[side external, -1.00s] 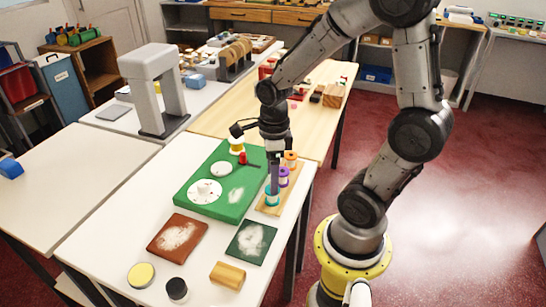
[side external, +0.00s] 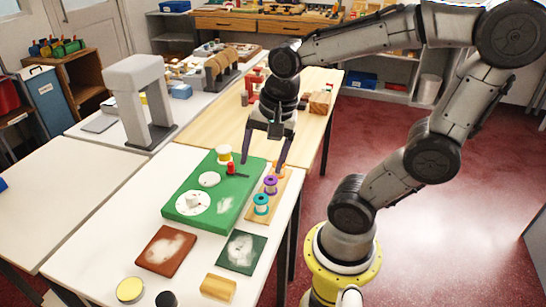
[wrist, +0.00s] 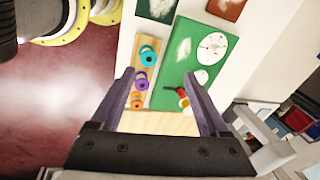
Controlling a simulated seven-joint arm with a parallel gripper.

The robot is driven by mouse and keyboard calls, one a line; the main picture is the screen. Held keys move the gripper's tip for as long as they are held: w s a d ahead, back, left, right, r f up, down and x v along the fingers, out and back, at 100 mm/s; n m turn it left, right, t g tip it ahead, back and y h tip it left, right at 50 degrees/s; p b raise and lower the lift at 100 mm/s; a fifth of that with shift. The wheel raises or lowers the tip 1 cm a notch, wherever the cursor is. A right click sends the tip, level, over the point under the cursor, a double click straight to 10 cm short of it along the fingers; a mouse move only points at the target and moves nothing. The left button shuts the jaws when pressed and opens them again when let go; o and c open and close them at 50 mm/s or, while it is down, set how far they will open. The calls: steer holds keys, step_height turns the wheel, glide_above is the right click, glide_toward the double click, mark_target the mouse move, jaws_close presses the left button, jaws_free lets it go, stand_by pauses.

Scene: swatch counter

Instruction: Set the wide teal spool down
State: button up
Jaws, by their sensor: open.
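The teal spool (side external: 261,204) stands upright at the near end of a narrow wooden strip (side external: 249,217). It also shows in the wrist view (wrist: 148,56), apart from my fingers. A purple spool (side external: 270,185) stands in the middle of the strip and an orange spool (side external: 277,168) at its far end. My gripper (side external: 263,165) is open and empty, its fingers pointing down around the far end of the strip and the green board. In the wrist view, the open fingers (wrist: 159,76) frame the strip's edge and the board, with nothing between them held.
The green board (side external: 236,193) beside the strip carries white discs, a red-topped part (side external: 231,168) and a yellow-and-white spool (side external: 224,154). A brown pad (side external: 166,250), a dark green pad (side external: 241,252) and a wooden block (side external: 218,288) lie nearer. The white table's left side is clear.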

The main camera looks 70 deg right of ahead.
steer(key=s+a+r+n+t, duration=0.1)
steer(key=n, duration=0.4)
steer(key=s+a+r+n+t, duration=0.1)
steer(key=n, duration=0.4)
steer(key=s+a+r+n, duration=0.1)
steer(key=n, duration=0.4)
steer(key=shift+s+a+n+t, duration=0.1)
steer(key=shift+s+n+t, duration=0.1)
steer(key=shift+n+t, duration=0.2)
